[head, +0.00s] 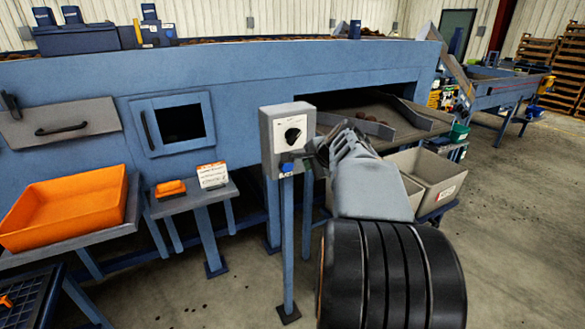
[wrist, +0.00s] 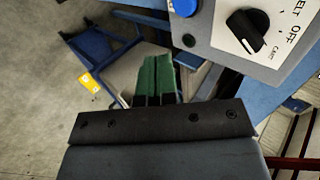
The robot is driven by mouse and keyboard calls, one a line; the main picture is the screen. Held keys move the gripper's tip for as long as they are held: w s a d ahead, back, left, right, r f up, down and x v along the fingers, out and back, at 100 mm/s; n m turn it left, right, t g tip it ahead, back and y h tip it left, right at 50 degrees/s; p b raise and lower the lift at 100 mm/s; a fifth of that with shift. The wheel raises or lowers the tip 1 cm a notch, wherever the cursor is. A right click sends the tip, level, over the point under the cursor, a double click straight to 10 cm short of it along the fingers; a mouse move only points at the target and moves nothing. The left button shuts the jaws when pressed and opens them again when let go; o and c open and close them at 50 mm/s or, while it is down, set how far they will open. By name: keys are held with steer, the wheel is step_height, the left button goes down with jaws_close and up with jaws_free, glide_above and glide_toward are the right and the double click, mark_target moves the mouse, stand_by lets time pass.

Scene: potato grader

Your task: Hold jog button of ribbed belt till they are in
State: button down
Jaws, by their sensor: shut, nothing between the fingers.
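A grey control box (head: 288,140) stands on a blue post, with a black rotary knob (head: 293,134) on a white plate and a blue button (head: 287,168) below it. In the wrist view the blue button (wrist: 184,7) is at the top edge, and the knob (wrist: 250,32) has the labels BELT, OFF and CART near it. My gripper (head: 312,160) is at the right side of the box, close to the button. In the wrist view its shut, empty fingers (wrist: 156,65) lie below the button in the picture. Contact with it does not show. Ribs on the belt (head: 395,122) are hard to make out.
Grey bins (head: 437,180) stand right of my arm. An orange tray (head: 65,205) and a small table (head: 192,197) are at the left. The floor in front of the post is clear.

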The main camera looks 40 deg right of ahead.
stand_by(0.3)
steer(key=p, duration=0.2)
glide_toward(289, 169)
steer(key=s+a+f+x, duration=0.1)
steer(key=x, duration=0.4)
steer(key=shift+w+d+f, duration=0.1)
steer(key=shift+w+d, duration=0.2)
steer(key=shift+w, duration=0.25)
steer(key=shift+w+d+f, duration=0.1)
steer(key=shift+w+d, duration=0.15)
steer(key=shift+w, duration=0.3)
